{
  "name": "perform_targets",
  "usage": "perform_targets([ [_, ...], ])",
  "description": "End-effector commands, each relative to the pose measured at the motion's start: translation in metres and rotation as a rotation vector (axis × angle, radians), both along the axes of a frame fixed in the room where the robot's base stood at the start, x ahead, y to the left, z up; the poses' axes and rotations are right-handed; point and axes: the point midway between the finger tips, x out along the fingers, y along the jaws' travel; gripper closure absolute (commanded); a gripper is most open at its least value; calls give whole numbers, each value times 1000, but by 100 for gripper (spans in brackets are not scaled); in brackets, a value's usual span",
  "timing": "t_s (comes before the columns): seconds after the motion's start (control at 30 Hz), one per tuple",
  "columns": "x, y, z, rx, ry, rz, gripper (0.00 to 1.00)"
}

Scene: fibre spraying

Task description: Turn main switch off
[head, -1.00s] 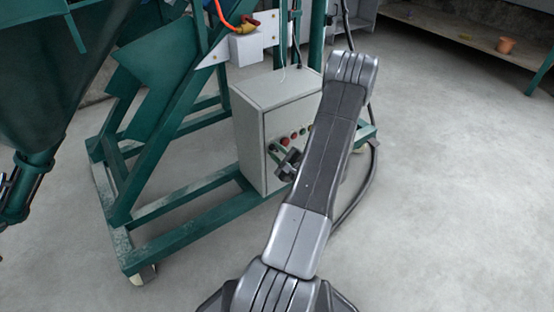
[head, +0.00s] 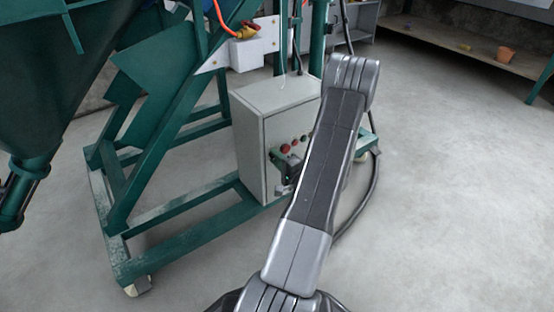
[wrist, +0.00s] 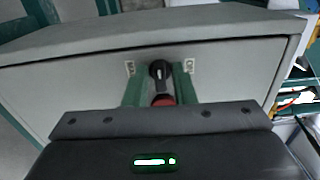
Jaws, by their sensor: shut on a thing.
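The main switch (wrist: 160,70), a black knob with a white mark, is on the front of the grey control box (wrist: 80,82) in the wrist view. A red part shows just below the knob, partly hidden by my gripper body. My gripper (wrist: 158,80) has its green fingers on both sides of the switch and is shut on it. In the head view my gripper (head: 277,158) is at the front of the control box (head: 252,160), and the switch itself is hidden behind it.
The green machine frame (head: 165,165) stands left of and behind the box. A black cable (head: 370,190) runs down at the right. The concrete floor is clear at the right.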

Motion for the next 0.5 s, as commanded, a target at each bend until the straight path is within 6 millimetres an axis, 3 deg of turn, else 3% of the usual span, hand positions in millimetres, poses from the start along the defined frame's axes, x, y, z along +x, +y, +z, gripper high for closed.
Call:
perform_targets([
  [0.5,0,0,-1,-29,-20,2,99],
])
